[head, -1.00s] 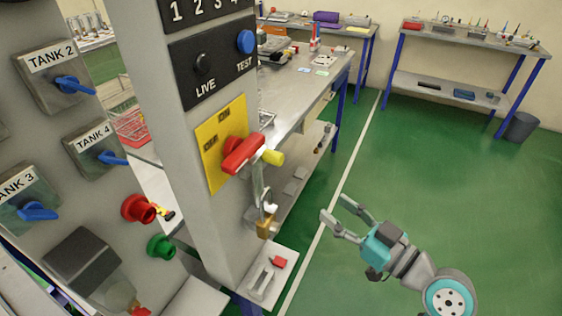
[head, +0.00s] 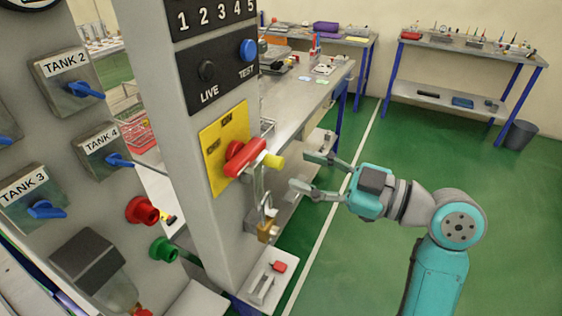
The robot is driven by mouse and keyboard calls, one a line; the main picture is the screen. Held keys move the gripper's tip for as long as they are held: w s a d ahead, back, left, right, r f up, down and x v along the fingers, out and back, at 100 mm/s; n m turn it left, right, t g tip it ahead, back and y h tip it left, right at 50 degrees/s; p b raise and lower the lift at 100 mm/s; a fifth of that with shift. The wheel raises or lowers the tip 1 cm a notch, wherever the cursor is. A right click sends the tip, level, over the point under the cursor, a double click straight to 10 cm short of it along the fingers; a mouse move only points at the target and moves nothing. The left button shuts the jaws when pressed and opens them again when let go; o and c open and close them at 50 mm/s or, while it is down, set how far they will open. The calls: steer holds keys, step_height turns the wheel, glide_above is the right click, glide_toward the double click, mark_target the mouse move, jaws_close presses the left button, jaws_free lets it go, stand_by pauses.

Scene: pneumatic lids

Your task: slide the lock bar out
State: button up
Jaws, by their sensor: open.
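A red rotary handle (head: 243,157) sits on a yellow plate (head: 213,178) on the side of the grey post. A yellow knob (head: 274,161) sticks out at the handle's right end; it looks like the end of the lock bar, whose shaft I cannot make out. A grey metal strip (head: 259,186) hangs below the handle, with a brass padlock (head: 266,231) at its lower end. My gripper (head: 301,172) is open and empty, just right of the yellow knob. Its fingers point left towards the knob, and a gap shows between them.
A small grey shelf (head: 262,284) with a red item on it juts from the post's base. The panel at left carries tank valves with blue handles (head: 85,88) and red and green knobs. A bench (head: 310,98) stands behind the post.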

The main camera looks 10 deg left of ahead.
mark_target(282, 163)
steer(key=x, duration=0.5)
steer(key=shift+w+a, duration=0.15)
steer(key=shift+a, duration=0.15)
jaws_close()
